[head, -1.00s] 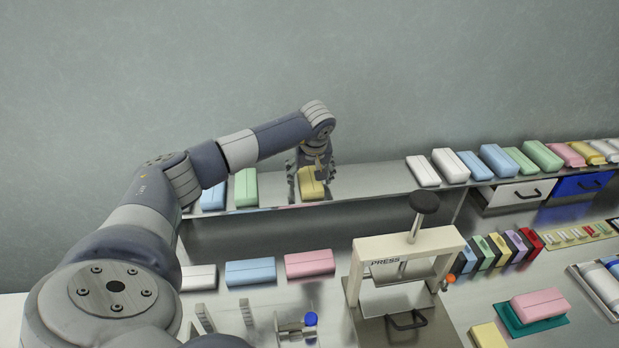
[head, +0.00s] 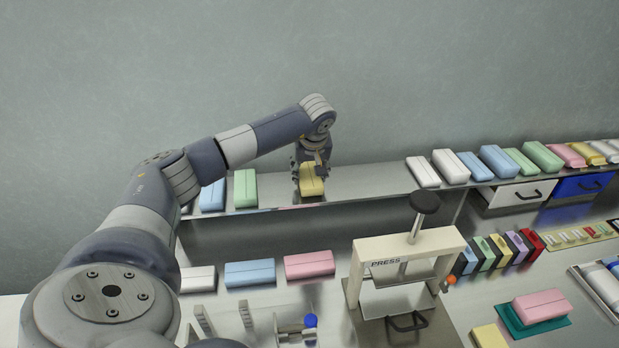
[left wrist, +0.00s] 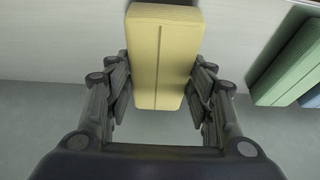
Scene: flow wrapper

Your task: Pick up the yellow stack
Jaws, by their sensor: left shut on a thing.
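The yellow stack (head: 311,182) stands on the upper shelf at the back, right of the green stack. My left gripper (head: 311,170) reaches down over it from above, with a finger on each side. In the left wrist view the yellow stack (left wrist: 163,60) fills the space between the fingers of my left gripper (left wrist: 165,82), which is shut on it. The stack looks level with the shelf surface; I cannot tell whether it is clear of the shelf. My right gripper is not in view.
On the shelf (head: 375,184), a blue stack (head: 212,196) and a green stack (head: 245,188) stand to the left, and white stacks (head: 450,166) to the right. White, blue and pink stacks (head: 310,265) lie below. A press (head: 405,262) stands in front.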

